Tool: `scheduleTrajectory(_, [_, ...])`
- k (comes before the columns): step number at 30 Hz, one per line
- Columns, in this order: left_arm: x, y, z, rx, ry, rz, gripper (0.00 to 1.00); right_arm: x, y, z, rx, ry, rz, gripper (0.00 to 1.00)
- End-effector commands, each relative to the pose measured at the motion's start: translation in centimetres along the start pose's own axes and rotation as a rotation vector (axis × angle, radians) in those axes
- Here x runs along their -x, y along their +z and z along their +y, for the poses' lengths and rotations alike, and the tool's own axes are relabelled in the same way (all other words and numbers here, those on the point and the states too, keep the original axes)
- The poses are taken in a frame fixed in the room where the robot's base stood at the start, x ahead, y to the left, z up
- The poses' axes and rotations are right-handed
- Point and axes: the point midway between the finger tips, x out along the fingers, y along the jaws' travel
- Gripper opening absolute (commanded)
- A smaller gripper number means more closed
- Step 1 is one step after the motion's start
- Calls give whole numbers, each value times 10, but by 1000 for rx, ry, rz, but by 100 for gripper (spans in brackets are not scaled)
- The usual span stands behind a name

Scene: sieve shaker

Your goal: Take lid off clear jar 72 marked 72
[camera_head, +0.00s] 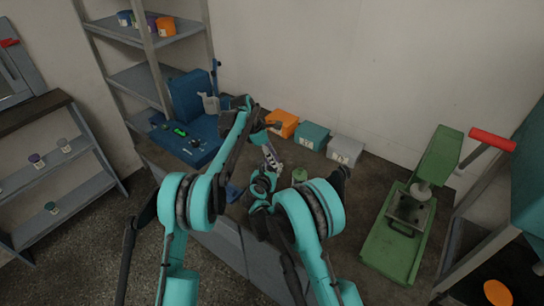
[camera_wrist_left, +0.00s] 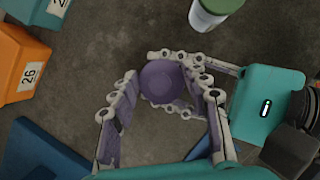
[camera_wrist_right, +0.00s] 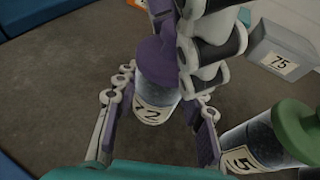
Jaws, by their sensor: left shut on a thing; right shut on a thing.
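Jar 72 is clear with a purple lid (camera_wrist_left: 163,82). In the right wrist view its glass body (camera_wrist_right: 155,97) shows a label of which only a "2" is readable, and the lid (camera_wrist_right: 157,62) sits on top with no gap that I can see. My left gripper (camera_head: 268,158) comes from above and is shut on the lid; its fingers also show in the left wrist view (camera_wrist_left: 165,110). My right gripper (camera_head: 262,186) is low at the bench, its fingers (camera_wrist_right: 160,118) shut around the jar's body. The grippers hide the jar in the head view.
A green-lidded jar (camera_head: 299,174) stands close by on the bench; its label shows a "5". Orange (camera_head: 283,122), teal (camera_head: 313,135) and grey (camera_head: 345,149) boxes line the back. A blue machine (camera_head: 187,130) stands left, a green press (camera_head: 405,220) right.

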Motion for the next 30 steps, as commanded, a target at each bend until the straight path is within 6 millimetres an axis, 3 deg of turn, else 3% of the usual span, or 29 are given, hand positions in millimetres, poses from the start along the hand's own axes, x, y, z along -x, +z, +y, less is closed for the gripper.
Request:
scheduleTrajectory(16, [1,0,0,0,0,0,12,0,0,0,-1,0,1,0])
scheduleTrajectory(30, [14,6,0,0,0,0,12,0,-1,0,-1,0,1,0])
